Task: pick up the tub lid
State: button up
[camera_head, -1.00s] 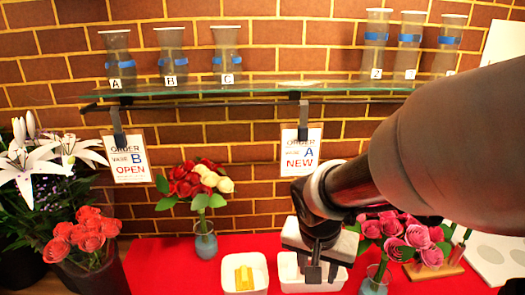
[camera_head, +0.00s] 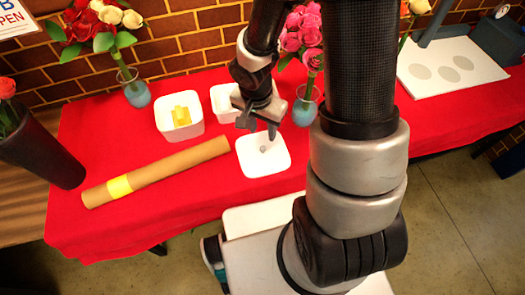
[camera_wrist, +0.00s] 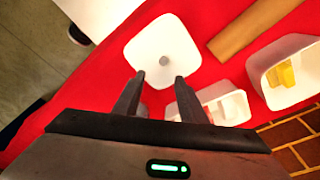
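The tub lid (camera_head: 262,155) is a white rounded square with a small grey knob in its middle. It lies flat on the red tablecloth, in front of the white tubs. In the wrist view the lid (camera_wrist: 150,42) is just beyond my fingertips, with its knob roughly in line with the gap between them. My gripper (camera_head: 259,129) is over the back edge of the lid in the head view. In the wrist view my gripper (camera_wrist: 160,80) has its two fingers apart with nothing between them. I cannot tell the exact height above the lid.
A white tub (camera_head: 161,127) holds yellow blocks; another white tub (camera_head: 217,112) stands beside it, partly behind my gripper. A brown roll (camera_head: 155,171) with a yellow band lies left of the lid. Vases of red (camera_head: 137,93) and pink flowers (camera_head: 306,106) stand behind.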

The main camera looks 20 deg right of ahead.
jog(key=b, duration=0.1)
send_over(263, 148)
jog(key=f, duration=0.3)
jog(key=s+f, duration=0.1)
jog(key=f, duration=0.1)
jog(key=shift+f, duration=0.2)
jog(key=shift+w+a+f+b, duration=0.1)
jog(key=shift+w+f+b, duration=0.3)
jog(key=shift+f, duration=0.95)
jog(key=shift+w+a+f+b, duration=0.1)
jog(key=shift+f+b, duration=0.6)
jog(key=shift+f, duration=0.6)
jog(key=shift+c, duration=0.3)
grip_shut()
